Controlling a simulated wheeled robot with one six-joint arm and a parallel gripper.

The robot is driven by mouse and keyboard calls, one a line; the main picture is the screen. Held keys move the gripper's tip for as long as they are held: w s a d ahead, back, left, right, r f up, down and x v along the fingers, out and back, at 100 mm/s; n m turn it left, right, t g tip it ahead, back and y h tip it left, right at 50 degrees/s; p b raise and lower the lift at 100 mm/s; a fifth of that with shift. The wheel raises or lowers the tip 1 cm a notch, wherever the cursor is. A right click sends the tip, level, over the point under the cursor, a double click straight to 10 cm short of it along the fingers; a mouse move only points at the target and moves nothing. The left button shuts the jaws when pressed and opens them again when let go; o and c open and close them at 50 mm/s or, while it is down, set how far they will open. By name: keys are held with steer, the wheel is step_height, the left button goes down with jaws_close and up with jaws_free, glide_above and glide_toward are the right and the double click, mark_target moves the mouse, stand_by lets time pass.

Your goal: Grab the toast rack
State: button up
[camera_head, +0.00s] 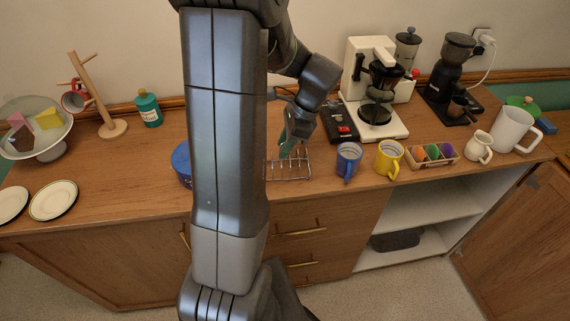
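The toast rack (291,170) is a low wire rack standing on the wooden counter, just right of my large grey arm link. Its left side is partly hidden behind that link. My gripper (287,150) points down at the rack's back part, with greenish fingers close to or touching its top wires. The fingers are small and partly hidden, so I cannot tell whether they are open or shut, or whether they hold a wire.
A blue mug (347,160) and a yellow mug (388,158) stand right of the rack. A blue round tin (181,163) is half hidden left of my arm. A black and red device (341,127) and a white coffee maker (375,110) stand behind. The counter left of the tin is fairly clear.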

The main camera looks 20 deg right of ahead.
jaws_close()
steer(key=shift+r, duration=0.15)
